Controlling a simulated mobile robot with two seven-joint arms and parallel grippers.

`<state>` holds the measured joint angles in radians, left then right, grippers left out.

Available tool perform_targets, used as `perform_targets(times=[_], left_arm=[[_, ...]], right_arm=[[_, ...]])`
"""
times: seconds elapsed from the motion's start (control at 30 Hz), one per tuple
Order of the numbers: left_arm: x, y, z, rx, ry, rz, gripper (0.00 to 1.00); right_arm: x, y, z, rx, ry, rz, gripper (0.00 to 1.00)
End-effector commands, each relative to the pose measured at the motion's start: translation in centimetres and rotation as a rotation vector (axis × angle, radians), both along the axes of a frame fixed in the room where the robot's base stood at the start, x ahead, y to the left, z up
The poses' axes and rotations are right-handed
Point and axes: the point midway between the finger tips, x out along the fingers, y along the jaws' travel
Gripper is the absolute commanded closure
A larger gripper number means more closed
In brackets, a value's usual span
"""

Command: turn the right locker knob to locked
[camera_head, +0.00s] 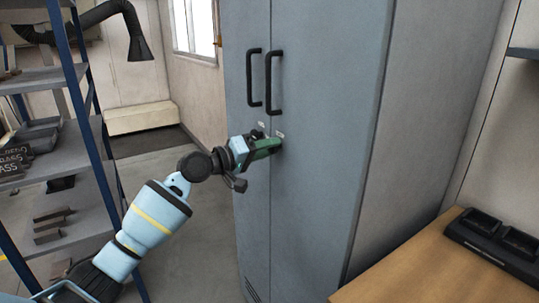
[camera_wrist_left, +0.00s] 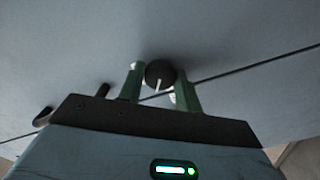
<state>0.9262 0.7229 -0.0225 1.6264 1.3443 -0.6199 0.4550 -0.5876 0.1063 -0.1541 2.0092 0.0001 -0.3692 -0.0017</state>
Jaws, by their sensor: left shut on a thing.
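The grey locker (camera_head: 325,110) has two doors with a vertical seam between them. My left gripper (camera_head: 272,147) is at the right door, just right of the seam and below the handles. In the left wrist view, the right knob (camera_wrist_left: 160,72) is a dark round disc with a white pointer line. The green fingers of my left gripper (camera_wrist_left: 160,85) stand on either side of the knob, shut on it. In the head view the gripper mostly hides this knob. My right gripper is not in view.
Two black bar handles (camera_head: 274,82) stand out above the gripper. A blue-framed shelf rack (camera_head: 75,150) with metal parts is at the left, near my arm. A wooden table (camera_head: 440,275) with a black tray (camera_head: 495,243) is at the lower right. Floor between rack and locker is clear.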

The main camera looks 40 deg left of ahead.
Motion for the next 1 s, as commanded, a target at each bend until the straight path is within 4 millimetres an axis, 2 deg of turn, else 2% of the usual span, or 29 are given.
perform_targets(times=[0.03, 0.37, 0.7, 1.0], left_arm=[[0.0, 0.0, -0.5, 0.045, -0.014, -0.001, 0.89], [0.0, 0.0, -0.4, 0.335, -0.134, -0.001, 0.89], [0.0, 0.0, -0.3, 0.619, -0.253, -0.002, 0.89], [0.0, 0.0, -0.2, 0.8, -0.328, -0.001, 0.89]], right_arm=[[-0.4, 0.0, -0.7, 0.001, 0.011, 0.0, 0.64], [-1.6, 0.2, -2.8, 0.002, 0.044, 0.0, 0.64], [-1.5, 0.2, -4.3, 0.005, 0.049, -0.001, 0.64], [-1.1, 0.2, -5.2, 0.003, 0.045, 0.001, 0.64]])
